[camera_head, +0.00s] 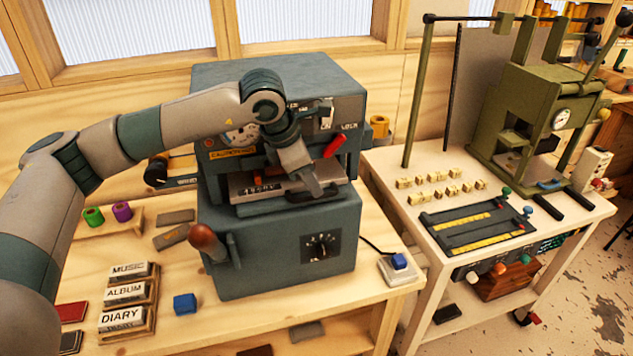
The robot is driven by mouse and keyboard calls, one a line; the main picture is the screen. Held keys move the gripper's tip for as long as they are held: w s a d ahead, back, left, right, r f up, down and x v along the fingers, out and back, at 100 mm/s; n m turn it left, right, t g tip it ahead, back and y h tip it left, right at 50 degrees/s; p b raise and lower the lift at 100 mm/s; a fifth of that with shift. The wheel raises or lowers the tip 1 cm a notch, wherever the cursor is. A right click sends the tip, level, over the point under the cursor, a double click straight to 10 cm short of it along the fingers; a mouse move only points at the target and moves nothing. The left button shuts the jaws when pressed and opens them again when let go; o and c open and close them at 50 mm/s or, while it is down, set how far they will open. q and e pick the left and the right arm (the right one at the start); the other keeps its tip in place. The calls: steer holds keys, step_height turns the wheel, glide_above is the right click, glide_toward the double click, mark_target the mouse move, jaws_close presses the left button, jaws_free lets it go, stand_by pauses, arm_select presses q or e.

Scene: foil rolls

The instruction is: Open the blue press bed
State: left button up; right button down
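The blue press (280,270) is a blue-grey boxy machine on the wooden bench. Its bed (247,189) is a pale plate with raised lettering in the front opening, and a dark front edge runs below it. My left arm reaches across the press from the left. My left gripper (319,190) points down at the right part of the bed's front edge. Whether it touches the bed, and whether its fingers are apart, I cannot tell. The arm and wrist hide part of the press's upper front and gauge. My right gripper is not in view.
A red lever (334,146) sits at the press's right, close to my wrist. A brown-knobbed handle (205,238) sticks out at front left. Label blocks (126,293) and a blue cube (185,303) lie left. A green press (535,120) stands on the right table.

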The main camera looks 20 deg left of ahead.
arm_select(q)
steer(key=shift+p+x, duration=0.35)
steer(key=shift+x, duration=1.2)
steer(key=shift+c, duration=0.6)
jaws_close()
steer(key=shift+d, duration=0.1)
